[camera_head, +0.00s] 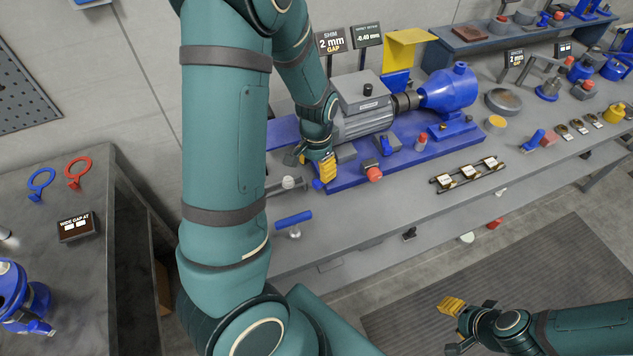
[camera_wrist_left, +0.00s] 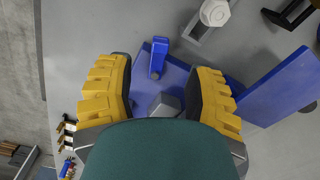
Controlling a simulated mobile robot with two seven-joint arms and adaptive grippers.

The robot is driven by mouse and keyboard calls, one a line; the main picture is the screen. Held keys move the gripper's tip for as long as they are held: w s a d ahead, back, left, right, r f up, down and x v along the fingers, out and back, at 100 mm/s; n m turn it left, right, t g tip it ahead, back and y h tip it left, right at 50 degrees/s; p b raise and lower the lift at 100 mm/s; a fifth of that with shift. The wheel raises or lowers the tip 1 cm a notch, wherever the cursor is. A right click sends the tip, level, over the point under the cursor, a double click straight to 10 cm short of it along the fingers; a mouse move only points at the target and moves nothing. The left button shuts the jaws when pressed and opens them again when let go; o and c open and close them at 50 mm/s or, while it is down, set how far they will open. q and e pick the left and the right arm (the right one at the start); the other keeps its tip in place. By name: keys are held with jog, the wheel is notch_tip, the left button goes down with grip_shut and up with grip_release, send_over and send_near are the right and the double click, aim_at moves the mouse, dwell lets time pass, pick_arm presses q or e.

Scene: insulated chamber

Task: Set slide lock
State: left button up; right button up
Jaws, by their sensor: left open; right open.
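No part is labelled as the slide lock. A small blue lever-like piece (camera_wrist_left: 160,55) shows between and just beyond my left fingers in the left wrist view, at the end of a blue base plate (camera_wrist_left: 178,82). A small grey block (camera_wrist_left: 165,104) is partly hidden below it. My left gripper (camera_head: 324,170) is open, with yellow finger pads, over the near left end of the blue base plate (camera_head: 420,158). It also shows in the left wrist view (camera_wrist_left: 160,78), fingers apart, with nothing gripped. Contact cannot be told. My right gripper (camera_head: 455,318) is open and empty above the floor mat.
A grey motor (camera_head: 365,122) and blue pump (camera_head: 450,88) stand on the plate. A red knob (camera_head: 374,174) is near its front edge. A pale knob (camera_head: 288,183) and blue T-handle (camera_head: 293,220) lie left of it. The bench front (camera_head: 400,205) is mostly clear.

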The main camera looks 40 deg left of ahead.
aim_at(316, 182)
pick_arm(q)
notch_tip(316, 182, down, 6)
jog(key=shift+f+b, duration=0.1)
jog(key=shift+b, duration=0.35)
grip_shut()
